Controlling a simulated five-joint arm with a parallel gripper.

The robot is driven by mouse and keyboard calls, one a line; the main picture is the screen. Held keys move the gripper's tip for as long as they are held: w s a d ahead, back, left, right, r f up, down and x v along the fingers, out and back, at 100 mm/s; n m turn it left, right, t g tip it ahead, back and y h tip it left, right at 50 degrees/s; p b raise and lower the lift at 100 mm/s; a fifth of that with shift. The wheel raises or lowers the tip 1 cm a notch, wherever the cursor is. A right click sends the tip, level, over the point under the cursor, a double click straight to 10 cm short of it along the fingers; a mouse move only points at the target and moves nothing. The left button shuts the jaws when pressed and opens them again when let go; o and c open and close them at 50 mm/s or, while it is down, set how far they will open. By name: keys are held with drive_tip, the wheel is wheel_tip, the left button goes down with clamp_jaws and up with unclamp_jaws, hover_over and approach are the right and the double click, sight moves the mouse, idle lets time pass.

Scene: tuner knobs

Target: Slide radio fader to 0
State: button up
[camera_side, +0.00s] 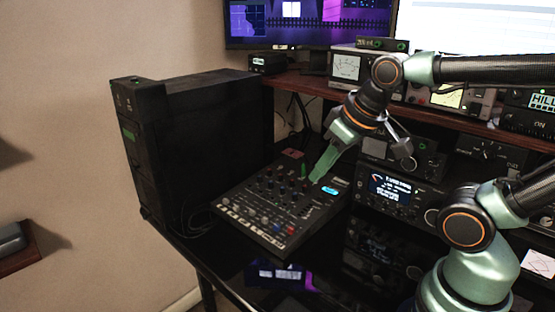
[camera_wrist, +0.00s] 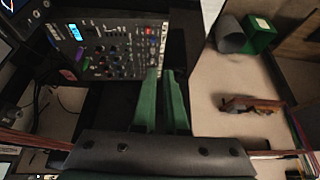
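A black mixer panel (camera_side: 243,197) with rows of small knobs, coloured caps and a lit blue display lies on the dark desk. It also shows at the upper left of the wrist view (camera_wrist: 118,70). I cannot make out which control is the radio fader. My gripper (camera_side: 316,179) points down over the back right part of the panel in the side view; contact cannot be told. In the wrist view the two green fingers of my gripper (camera_wrist: 160,72) stand a little apart, with nothing seen between them, near the coloured row on the panel's edge.
A black computer tower (camera_side: 200,140) stands left of the panel. A radio unit with a lit screen (camera_side: 390,188) stands to its right. A wooden shelf (camera_side: 300,84) with meters runs behind. The glossy desk in front of the panel is clear.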

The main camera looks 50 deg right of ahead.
drive_tip(key=o, duration=0.4)
drive_tip(key=shift+w+r, duration=0.1)
drive_tip(key=shift+w, duration=0.05)
drive_tip(key=m+g, duration=0.6)
drive_tip(key=m, duration=1.2)
hover_over(252, 211)
wheel_tip(252, 211, down, 10)
wheel_tip(252, 211, down, 11)
drive_tip(key=shift+f, duration=0.1)
clamp_jaws()
